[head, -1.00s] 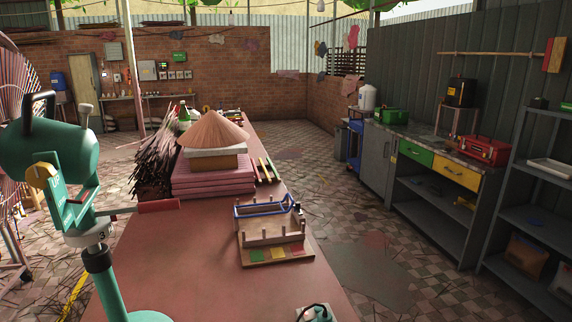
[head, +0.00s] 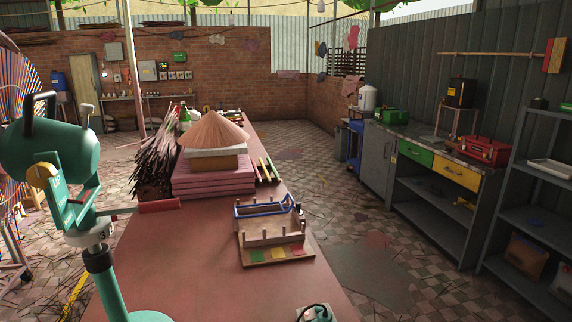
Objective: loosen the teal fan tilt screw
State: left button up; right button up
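The teal fan (head: 52,150) stands at the left on a teal pole and round base at the near left of the red table. Its cage is partly cut off by the left edge. A yellow knob (head: 41,175) sits on the side of its tilt bracket. A lever with a red grip (head: 158,206) sticks out to the right from the joint below the bracket. I cannot tell for sure which of these is the tilt screw. Neither of my grippers is in view.
The red table (head: 190,270) runs away from me. On it are a wooden peg board (head: 275,250) with a blue frame, pink stacks (head: 215,178) under a conical hat (head: 213,130), and a small teal object (head: 318,313) at the near edge. A workbench (head: 440,155) lines the right wall.

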aim_at(37, 176)
jog(key=u, duration=1.35)
